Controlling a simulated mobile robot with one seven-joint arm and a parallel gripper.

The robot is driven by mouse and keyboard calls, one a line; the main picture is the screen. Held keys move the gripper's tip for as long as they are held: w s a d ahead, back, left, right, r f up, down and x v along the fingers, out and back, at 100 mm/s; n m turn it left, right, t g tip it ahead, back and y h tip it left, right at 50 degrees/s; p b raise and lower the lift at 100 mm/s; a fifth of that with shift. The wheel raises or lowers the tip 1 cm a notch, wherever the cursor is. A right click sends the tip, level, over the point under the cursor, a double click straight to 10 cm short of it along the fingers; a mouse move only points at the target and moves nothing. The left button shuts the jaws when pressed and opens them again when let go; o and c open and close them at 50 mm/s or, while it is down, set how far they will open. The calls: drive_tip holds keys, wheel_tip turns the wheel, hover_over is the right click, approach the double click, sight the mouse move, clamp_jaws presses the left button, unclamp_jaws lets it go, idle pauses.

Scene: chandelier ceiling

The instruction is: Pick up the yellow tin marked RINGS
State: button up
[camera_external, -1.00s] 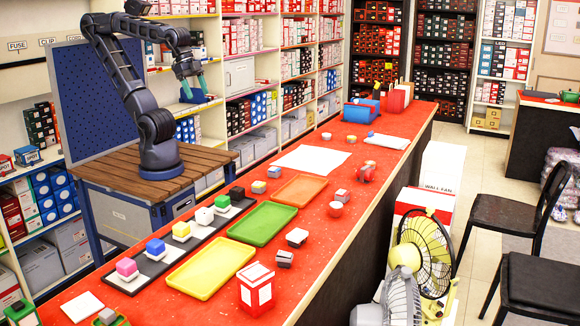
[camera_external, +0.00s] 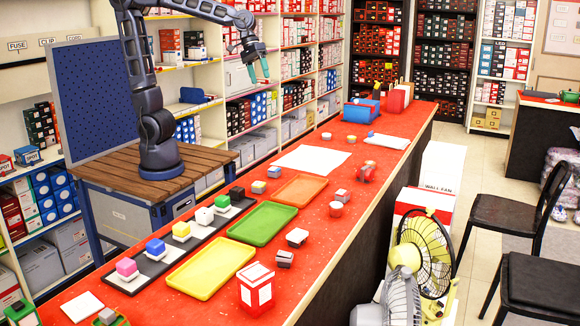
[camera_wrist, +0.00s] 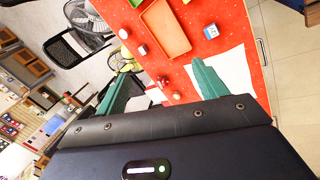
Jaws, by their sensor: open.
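I cannot make out a RINGS label on any item. Small tins stand on the red counter beside the trays: one yellowish with blue (camera_external: 258,187) and another similar one (camera_external: 273,172). Their labels are too small to read. My gripper (camera_external: 258,70) is raised well above and behind the counter, with teal fingers pointing down. In the wrist view my gripper (camera_wrist: 160,75) shows its fingers spread apart with nothing between them. A small blue and white tin (camera_wrist: 210,31) lies beyond the fingers on the counter there.
The red counter (camera_external: 325,235) holds yellow (camera_external: 210,268), green (camera_external: 262,224) and orange (camera_external: 300,190) trays. Colored blocks stand on a dark and white strip at its left. A white sheet (camera_external: 312,159) lies farther back. Shelves stand behind my arm; fans and chairs are at the right.

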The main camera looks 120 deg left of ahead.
drive_tip(key=w+a+f+n, duration=0.2)
drive_tip(key=w+a+n, duration=0.65)
drive_tip(key=a, duration=0.55)
drive_tip(key=n+g+y, duration=0.2)
drive_tip(key=n+y, duration=0.1)
drive_tip(key=n, duration=2)
hover_over(351, 137)
drive_tip(key=s+d, duration=0.1)
drive_tip(key=d, duration=0.1)
drive_tip(key=shift+m, duration=0.25)
wheel_tip(351, 137, down, 35)
drive_tip(key=shift+s+f, duration=0.1)
drive_tip(key=shift+f, duration=0.1)
drive_tip(key=shift+w+a+f, duration=0.2)
drive_tip(key=shift+a+f, duration=0.15)
drive_tip(key=shift+f, duration=0.45)
drive_tip(key=shift+w+a+f, duration=0.15)
drive_tip(key=shift+a+f, duration=0.25)
drive_tip(key=shift+f, duration=0.35)
drive_tip(key=shift+w+a+f, duration=0.2)
drive_tip(key=shift+a+f, duration=0.15)
drive_tip(key=shift+f, duration=0.45)
drive_tip(key=c, duration=1)
drive_tip(key=shift+c, duration=0.2)
